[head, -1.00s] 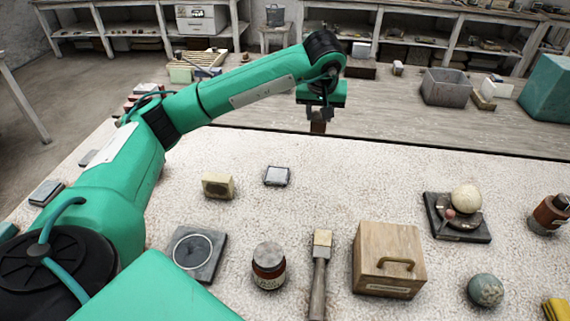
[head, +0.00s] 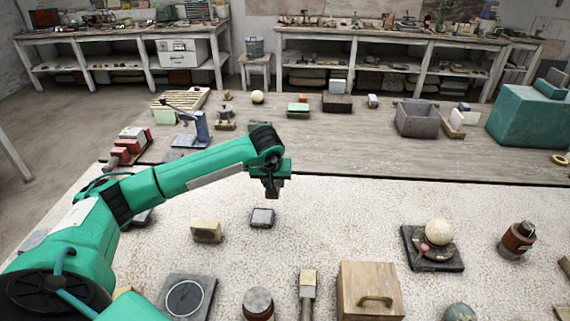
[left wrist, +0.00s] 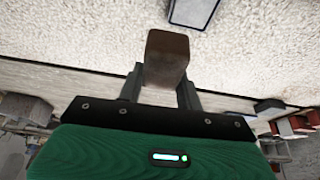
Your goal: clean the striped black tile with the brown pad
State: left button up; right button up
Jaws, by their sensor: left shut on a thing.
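My left gripper (head: 271,183) is shut on the brown pad (left wrist: 167,55), a small block that points down from the jaws. In the head view it hangs just beyond a small dark-edged tile (head: 262,217) with a pale grey face. That tile shows partly at the top of the left wrist view (left wrist: 193,12), apart from the pad. I cannot make out stripes on it. A darker tile with a pale ring (head: 186,297) lies nearer to me. My right gripper is not in view.
A yellowish block (head: 206,231) stands left of the small tile. A brush (head: 308,285), a jar (head: 258,303) and a wooden box (head: 369,290) stand in front. A dark tray (head: 446,262) holds a cream sphere (head: 439,232).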

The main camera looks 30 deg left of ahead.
aim_at(263, 209)
pick_arm(q)
jog(key=shift+s+a+f, duration=0.4)
jog(key=shift+a+f, duration=0.1)
jog(key=shift+f, duration=0.95)
jog(key=shift+s+a+f, duration=0.35)
jog(key=shift+a+f, duration=0.15)
jog(key=shift+f, duration=0.9)
jog(key=shift+s+a+f, duration=0.4)
jog(key=shift+a+f, duration=0.1)
jog(key=shift+f, duration=0.95)
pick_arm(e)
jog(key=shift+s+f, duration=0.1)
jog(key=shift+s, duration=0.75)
pick_arm(q)
jog(key=shift+f+b, duration=0.5)
jog(key=shift+b, duration=0.15)
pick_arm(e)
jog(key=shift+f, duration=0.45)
pick_arm(q)
jog(key=shift+f+b, duration=0.1)
jog(key=shift+b, duration=0.2)
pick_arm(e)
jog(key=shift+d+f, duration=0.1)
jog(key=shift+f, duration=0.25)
pick_arm(q)
notch_tip(263, 209, up, 7)
jog(key=p, duration=0.3)
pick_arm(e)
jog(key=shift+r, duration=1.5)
